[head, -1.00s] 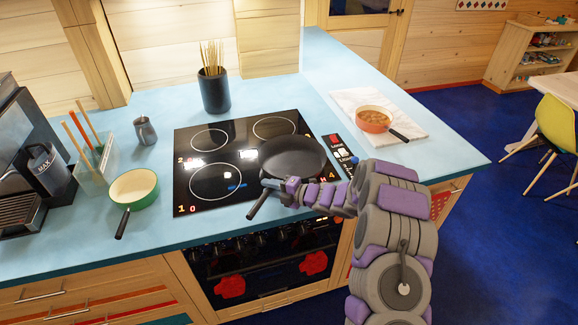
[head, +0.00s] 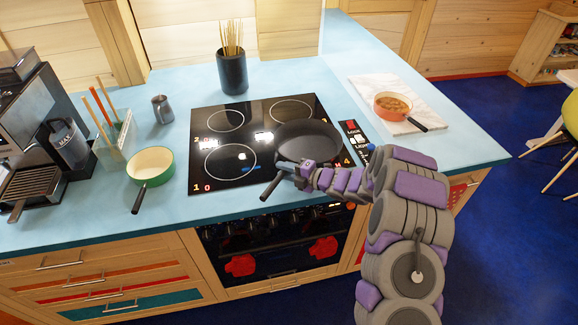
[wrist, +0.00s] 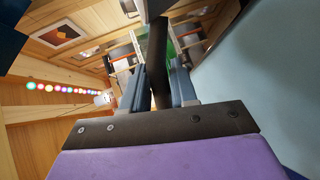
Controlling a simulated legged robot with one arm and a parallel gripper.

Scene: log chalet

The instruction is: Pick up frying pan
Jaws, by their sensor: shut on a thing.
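The dark frying pan (head: 308,141) is over the right side of the black cooktop (head: 238,166) in the head view. I cannot tell whether its base touches the glass. Its dark handle (head: 270,187) points toward the counter's front edge. My gripper (head: 287,171) is shut on the handle, between pan bowl and handle end. In the wrist view the handle (wrist: 158,62) stands between my two grey fingers (wrist: 157,88). The pan bowl is not seen in the wrist view.
A green pot (head: 150,165) sits left of the cooktop. A dark utensil holder (head: 232,72) stands behind. A small metal jug (head: 162,109) stands at back left. Blue counter is free in front of the board.

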